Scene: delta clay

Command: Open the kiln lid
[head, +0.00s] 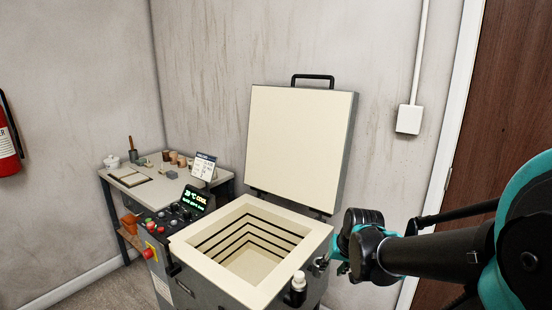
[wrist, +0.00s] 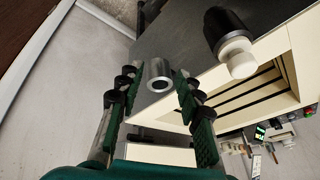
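The kiln (head: 250,262) stands in the middle of the head view, with its pale square chamber uncovered. Its kiln lid (head: 298,140) is raised steeply at the back edge, its cream inner face showing and a dark handle (head: 312,78) on its top edge. My gripper (head: 338,254) is at the kiln's right side, low and away from the lid. In the wrist view my gripper (wrist: 155,78) has its fingers apart, with a short metal cylinder (wrist: 159,70) on the kiln's side showing between them. I cannot tell whether they touch it.
A dark cylinder with a white end (wrist: 228,48) sticks out of the kiln near my fingers. The control panel (head: 178,218) is at the kiln's left. A work table (head: 150,190) with small items stands behind it. A wall box (head: 408,119) and door are at right.

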